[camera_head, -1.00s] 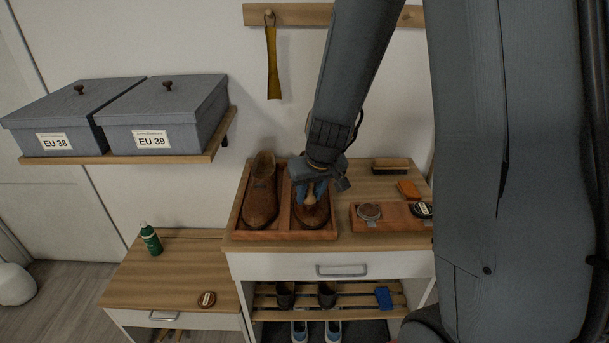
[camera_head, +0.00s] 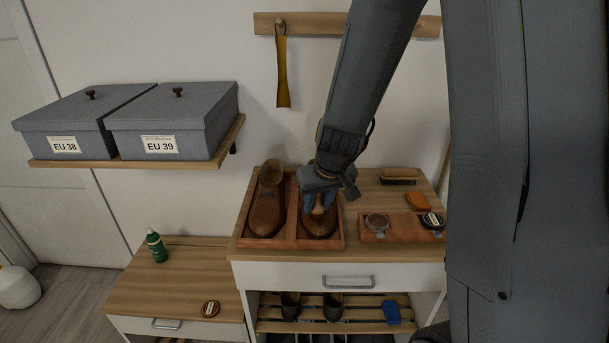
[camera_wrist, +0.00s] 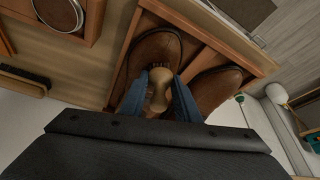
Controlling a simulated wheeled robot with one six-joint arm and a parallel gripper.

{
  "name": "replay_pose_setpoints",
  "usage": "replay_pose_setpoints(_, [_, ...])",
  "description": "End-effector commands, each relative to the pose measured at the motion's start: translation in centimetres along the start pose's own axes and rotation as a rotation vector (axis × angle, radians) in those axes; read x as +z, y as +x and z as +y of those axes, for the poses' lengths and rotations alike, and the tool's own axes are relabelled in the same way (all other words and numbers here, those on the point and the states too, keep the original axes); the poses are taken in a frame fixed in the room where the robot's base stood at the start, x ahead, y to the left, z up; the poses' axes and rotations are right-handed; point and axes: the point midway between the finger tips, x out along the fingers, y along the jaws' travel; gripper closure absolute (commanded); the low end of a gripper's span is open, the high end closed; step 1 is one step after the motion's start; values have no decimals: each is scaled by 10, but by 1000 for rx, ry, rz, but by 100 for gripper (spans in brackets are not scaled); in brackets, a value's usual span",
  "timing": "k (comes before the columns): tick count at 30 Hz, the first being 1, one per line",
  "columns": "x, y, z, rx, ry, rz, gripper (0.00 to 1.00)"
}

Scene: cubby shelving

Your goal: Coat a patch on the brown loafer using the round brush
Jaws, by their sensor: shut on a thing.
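Two brown shoes stand side by side in a divided wooden tray (camera_head: 251,243). The left one is a taller brown shoe (camera_head: 265,214). The right one, the brown loafer (camera_head: 320,230), is partly hidden under my gripper (camera_head: 320,200); its toe also shows in the wrist view (camera_wrist: 153,48). My gripper's blue fingers are shut on the round brush (camera_wrist: 158,92), which has a pale wooden handle. The brush is over the loafer's front, its bristle end at or very near the leather; I cannot tell whether it touches.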

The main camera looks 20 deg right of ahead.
Motion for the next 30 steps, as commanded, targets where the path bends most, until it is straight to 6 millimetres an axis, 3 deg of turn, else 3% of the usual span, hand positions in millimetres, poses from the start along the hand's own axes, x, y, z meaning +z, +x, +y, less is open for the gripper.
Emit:
replay_pose_setpoints(9, [0,2,-16,18,10,-6,93])
replay_pose_setpoints(13, [-10,-17,-18,9,15,4,93])
replay_pose_setpoints(30, [-25,-56,-18,11,13,-1,93])
